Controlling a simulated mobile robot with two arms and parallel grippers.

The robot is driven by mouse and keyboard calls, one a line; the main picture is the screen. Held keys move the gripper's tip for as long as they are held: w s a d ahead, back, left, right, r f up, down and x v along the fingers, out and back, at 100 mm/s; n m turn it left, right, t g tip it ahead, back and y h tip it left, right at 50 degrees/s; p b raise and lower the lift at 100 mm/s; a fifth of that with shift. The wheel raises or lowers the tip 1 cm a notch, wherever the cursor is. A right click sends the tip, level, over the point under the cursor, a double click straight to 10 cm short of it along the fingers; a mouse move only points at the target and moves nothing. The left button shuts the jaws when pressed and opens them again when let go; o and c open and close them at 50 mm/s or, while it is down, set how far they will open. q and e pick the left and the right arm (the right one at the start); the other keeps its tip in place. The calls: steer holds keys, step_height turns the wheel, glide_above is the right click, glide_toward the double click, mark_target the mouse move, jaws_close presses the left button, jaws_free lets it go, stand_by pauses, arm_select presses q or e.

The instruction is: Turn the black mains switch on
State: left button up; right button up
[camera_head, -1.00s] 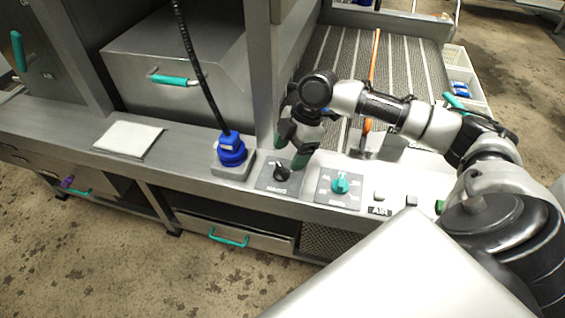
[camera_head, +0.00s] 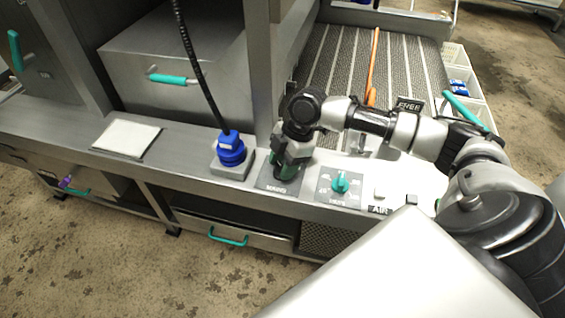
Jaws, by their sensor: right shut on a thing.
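The mains switch plate (camera_head: 268,185), a dark grey square lettered along its front edge, lies on the steel ledge between the blue plug and the teal knob. My right gripper (camera_head: 285,172) points down over this plate, with green fingertips low at the plate. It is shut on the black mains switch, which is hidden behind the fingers. The switch's angle cannot be seen. My left gripper is not in view.
A blue plug (camera_head: 231,150) with a black cable stands just left of the gripper. A teal knob (camera_head: 341,183) on its plate is just right. A white pad (camera_head: 126,138) lies further left.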

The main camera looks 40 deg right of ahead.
steer(key=shift+r+m+p, duration=0.15)
steer(key=shift+m+p, duration=0.15)
steer(key=shift+p, duration=0.5)
steer(key=m+t+h+p, duration=0.1)
steer(key=m+p, duration=0.3)
steer(key=p, duration=0.2)
steer(key=m+t+h+p, duration=0.1)
steer(key=m+p, duration=0.4)
steer(key=p, duration=0.2)
steer(key=m+t+h+p, duration=0.1)
steer(key=m+t+p, duration=0.1)
steer(key=m+p, duration=0.3)
steer(key=shift+s+a+h+p, duration=0.2)
steer(key=shift+a+h+p, duration=0.1)
steer(key=shift+p, duration=0.9)
steer(key=shift+d+m+h+p, duration=0.1)
steer(key=shift+m+h+p, duration=0.5)
steer(key=shift+m+p, duration=0.8)
steer(key=shift+m, duration=0.4)
steer(key=o, duration=0.9)
steer(key=b+v, duration=0.1)
steer(key=v, duration=0.9)
steer(key=shift+s+r, duration=0.2)
